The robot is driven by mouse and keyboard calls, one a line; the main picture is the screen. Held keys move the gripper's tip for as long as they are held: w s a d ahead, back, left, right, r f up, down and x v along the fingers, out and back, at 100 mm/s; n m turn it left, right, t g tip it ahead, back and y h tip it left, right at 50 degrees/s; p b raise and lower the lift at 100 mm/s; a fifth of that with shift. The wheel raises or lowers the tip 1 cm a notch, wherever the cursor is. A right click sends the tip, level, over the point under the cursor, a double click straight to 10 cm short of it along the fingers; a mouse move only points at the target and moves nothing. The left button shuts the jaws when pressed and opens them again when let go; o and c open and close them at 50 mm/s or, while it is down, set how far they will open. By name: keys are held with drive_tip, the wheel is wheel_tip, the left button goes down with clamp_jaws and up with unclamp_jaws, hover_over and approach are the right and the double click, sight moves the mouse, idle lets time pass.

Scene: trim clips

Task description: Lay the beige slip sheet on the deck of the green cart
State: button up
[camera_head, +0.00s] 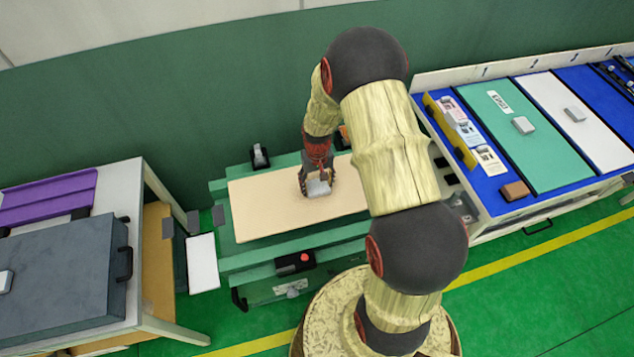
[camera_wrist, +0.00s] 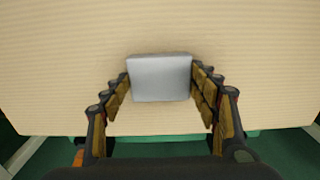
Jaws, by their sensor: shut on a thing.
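The beige slip sheet (camera_head: 262,207) is a flat panel with a light grey block-shaped grip (camera_head: 318,188) on its top. In the head view it lies over the deck of the green cart (camera_head: 232,257), roughly lined up with it; I cannot tell whether it touches the deck. My gripper (camera_head: 318,182) points down, with its fingers on both sides of the grey grip. In the wrist view my gripper (camera_wrist: 160,85) is shut on that grip (camera_wrist: 160,78), and the sheet (camera_wrist: 60,70) fills most of the picture. My arm hides the sheet's right end.
A table at left holds a dark grey case (camera_head: 65,270) and a purple tray (camera_head: 45,200). A bench at right bears a green panel (camera_head: 520,130), a white panel (camera_head: 580,120) and a brown block (camera_head: 515,191). A green wall stands behind the cart. Open green floor lies at lower right.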

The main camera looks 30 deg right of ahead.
drive_tip(key=shift+f+b, duration=3.3)
drive_tip(key=shift+f, duration=1.85)
drive_tip(key=shift+f+b, duration=0.35)
drive_tip(key=shift+f, duration=0.2)
drive_tip(key=o, duration=1.3)
drive_tip(key=shift+o, duration=0.5)
drive_tip(key=shift+r, duration=0.1)
wheel_tip(320, 180, up, 12)
drive_tip(key=shift+f, duration=0.1)
